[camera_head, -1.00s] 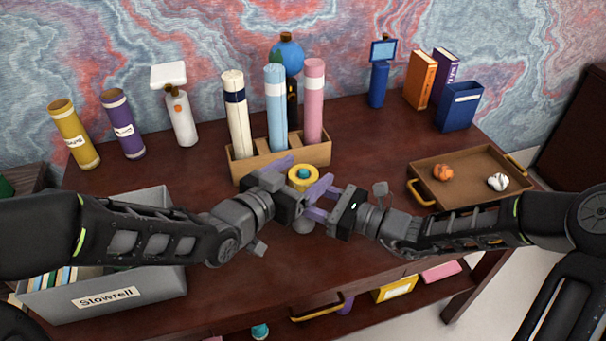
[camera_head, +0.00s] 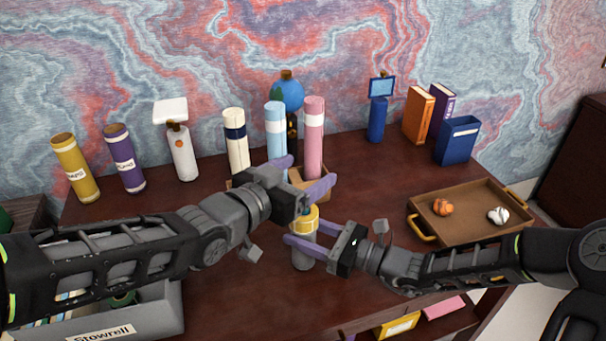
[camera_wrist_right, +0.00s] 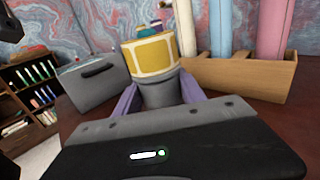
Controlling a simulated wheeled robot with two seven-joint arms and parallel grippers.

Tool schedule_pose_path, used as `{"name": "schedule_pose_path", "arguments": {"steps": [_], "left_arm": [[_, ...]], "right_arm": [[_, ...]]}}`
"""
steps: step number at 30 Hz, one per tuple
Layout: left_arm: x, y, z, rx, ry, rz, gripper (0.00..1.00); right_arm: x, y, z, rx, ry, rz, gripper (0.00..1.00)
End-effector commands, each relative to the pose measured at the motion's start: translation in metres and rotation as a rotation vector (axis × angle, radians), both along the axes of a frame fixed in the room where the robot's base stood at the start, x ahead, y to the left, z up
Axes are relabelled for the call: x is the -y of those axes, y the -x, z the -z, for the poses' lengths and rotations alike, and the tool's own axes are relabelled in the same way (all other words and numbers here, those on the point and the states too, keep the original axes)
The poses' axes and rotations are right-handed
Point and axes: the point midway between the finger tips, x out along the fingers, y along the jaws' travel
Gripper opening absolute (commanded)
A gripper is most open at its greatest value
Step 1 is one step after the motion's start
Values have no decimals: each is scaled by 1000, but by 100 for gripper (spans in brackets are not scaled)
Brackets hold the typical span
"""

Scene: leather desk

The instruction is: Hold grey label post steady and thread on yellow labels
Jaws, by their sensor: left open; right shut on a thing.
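The grey label post (camera_head: 303,258) stands upright near the middle of the desk. A yellow label (camera_head: 304,218) is around its upper part; the label also shows in the right wrist view (camera_wrist_right: 153,55). My right gripper (camera_head: 303,236) is shut on the grey post below the label, with a purple finger on each side in the right wrist view (camera_wrist_right: 160,92). My left gripper (camera_head: 313,169) is open and empty, above and behind the label in the head view. Its wrist hides part of the wooden rack. The post's top is hard to make out.
The wooden rack (camera_wrist_right: 239,76) with white, blue (camera_head: 276,142) and pink (camera_head: 314,140) tubes stands close behind my left gripper. A brown tray (camera_head: 470,226) with two small balls is at right. A grey bin (camera_head: 165,302) is at front left. Yellow and purple tubes stand at back left.

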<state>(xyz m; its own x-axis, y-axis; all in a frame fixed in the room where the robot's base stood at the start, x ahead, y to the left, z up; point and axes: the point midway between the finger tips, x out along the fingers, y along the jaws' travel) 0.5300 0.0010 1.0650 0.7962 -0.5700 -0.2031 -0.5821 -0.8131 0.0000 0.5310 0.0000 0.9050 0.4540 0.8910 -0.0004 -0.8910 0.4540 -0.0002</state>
Motion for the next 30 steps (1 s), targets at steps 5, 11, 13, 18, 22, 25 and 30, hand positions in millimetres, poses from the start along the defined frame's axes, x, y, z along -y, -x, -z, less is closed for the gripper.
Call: {"name": "schedule_pose_path", "arguments": {"steps": [5, 11, 13, 18, 22, 25, 30], "left_arm": [[0, 0, 0, 0, 0, 0, 77], [0, 0, 0, 0, 0, 0, 77], [0, 0, 0, 0, 0, 0, 77], [0, 0, 0, 0, 0, 0, 77], [0, 0, 0, 0, 0, 0, 77], [0, 0, 0, 0, 0, 0, 77], [0, 0, 0, 0, 0, 0, 77]], "right_arm": [[0, 0, 0, 0, 0, 0, 3], [0, 0, 0, 0, 0, 0, 53], [0, 0, 0, 0, 0, 0, 58], [0, 0, 0, 0, 0, 0, 72], [0, 0, 0, 0, 0, 0, 72], [0, 0, 0, 0, 0, 0, 72], [6, 3, 0, 2, 1, 1, 72]]}}
